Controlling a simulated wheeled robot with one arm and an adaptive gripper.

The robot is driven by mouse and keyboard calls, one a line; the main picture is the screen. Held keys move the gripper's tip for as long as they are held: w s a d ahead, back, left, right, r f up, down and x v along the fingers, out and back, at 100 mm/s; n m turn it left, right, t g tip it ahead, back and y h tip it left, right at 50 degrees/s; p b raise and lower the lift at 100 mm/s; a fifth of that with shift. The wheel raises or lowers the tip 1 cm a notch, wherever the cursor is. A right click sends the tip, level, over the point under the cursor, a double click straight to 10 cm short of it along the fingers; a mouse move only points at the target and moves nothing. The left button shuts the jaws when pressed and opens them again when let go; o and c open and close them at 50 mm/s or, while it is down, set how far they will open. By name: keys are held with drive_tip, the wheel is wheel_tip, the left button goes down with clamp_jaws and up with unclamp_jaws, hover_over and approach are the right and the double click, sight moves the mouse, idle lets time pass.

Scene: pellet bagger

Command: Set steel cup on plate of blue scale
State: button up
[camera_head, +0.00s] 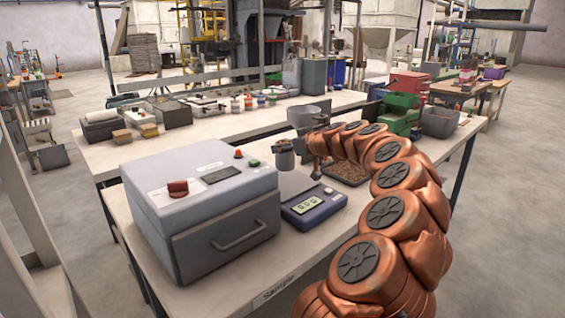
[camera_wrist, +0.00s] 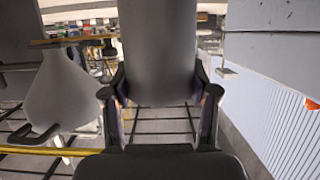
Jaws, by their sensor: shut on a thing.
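The steel cup (camera_head: 285,161) is a small grey cylinder held up in the air behind the blue scale. In the wrist view the cup (camera_wrist: 158,45) fills the space between both fingers of my gripper (camera_wrist: 160,94), which is shut on it. In the head view my gripper (camera_head: 303,146) is at the cup's right side, small and partly hidden by my arm. The blue scale (camera_head: 318,208) stands on the near bench, with a readout that looks like zeros. Its plate (camera_head: 293,184) is bare, in front of and below the cup. The cup looks upright.
A large grey machine (camera_head: 205,200) with a drawer handle stands just left of the scale. A tray of brown pellets (camera_head: 346,172) lies right of it, partly behind my arm. A grey bin (camera_head: 303,115) and green machine (camera_head: 400,112) stand farther back.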

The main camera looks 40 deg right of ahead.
sight(291, 159)
drive_tip(key=shift+f, duration=2.25)
drive_tip(key=shift+f, duration=0.15)
drive_tip(key=o, duration=1.3)
drive_tip(key=shift+o, duration=0.2)
drive_tip(key=shift+r, duration=0.25)
drive_tip(key=b+v, duration=0.1)
drive_tip(key=v, duration=1.1)
drive_tip(key=shift+a+f, duration=0.1)
